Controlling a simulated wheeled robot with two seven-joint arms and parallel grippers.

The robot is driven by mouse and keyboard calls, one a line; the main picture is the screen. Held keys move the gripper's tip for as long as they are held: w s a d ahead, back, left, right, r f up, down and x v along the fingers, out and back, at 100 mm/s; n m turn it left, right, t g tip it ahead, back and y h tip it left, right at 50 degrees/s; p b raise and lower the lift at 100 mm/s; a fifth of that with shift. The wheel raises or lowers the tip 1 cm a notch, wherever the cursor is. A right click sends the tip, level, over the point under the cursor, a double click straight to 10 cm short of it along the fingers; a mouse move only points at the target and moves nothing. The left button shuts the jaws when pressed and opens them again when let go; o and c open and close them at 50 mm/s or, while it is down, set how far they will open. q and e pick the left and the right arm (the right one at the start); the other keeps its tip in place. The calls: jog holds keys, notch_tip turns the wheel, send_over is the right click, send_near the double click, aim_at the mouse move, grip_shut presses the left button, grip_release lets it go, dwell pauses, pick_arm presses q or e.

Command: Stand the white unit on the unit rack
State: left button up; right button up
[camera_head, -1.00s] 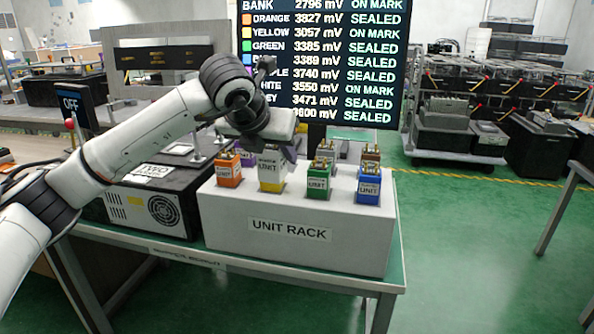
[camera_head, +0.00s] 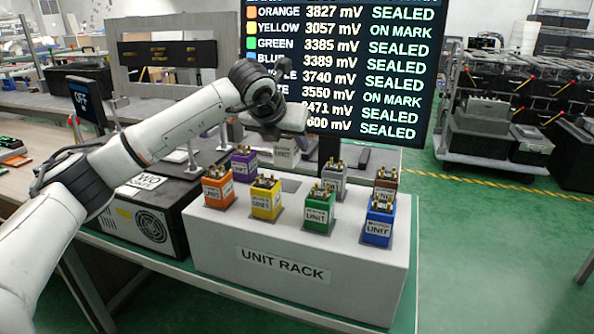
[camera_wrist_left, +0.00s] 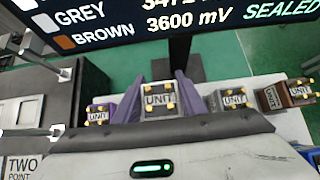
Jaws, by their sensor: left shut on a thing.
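The white unit (camera_head: 286,149) is in my left gripper (camera_head: 282,135), above the back of the unit rack (camera_head: 235,250). In the left wrist view the white unit (camera_wrist_left: 160,99) sits upright between the two fingers, its label facing the camera. The rack's back row shows a bare socket (camera_head: 291,185) between the purple unit (camera_head: 244,163) and the grey unit (camera_head: 333,180). The held unit appears above and behind that socket; its exact height is unclear. My right gripper is in neither view.
Orange (camera_head: 218,187), yellow (camera_head: 266,197), green (camera_head: 319,210) and blue (camera_head: 378,220) units fill the front row. A brown unit (camera_head: 386,183) stands at the back right. A readings screen (camera_head: 345,70) rises behind the rack, and a black tester (camera_head: 150,215) stands to its left.

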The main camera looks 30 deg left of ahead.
pick_arm(q)
jog(key=shift+f, duration=0.9)
notch_tip(320, 180, down, 3)
jog(key=shift+f, duration=0.35)
jog(key=shift+f+b, duration=0.25)
jog(key=shift+b, duration=0.05)
jog(key=o, duration=1.2)
jog(key=shift+c, duration=0.2)
jog(key=shift+r, duration=0.1)
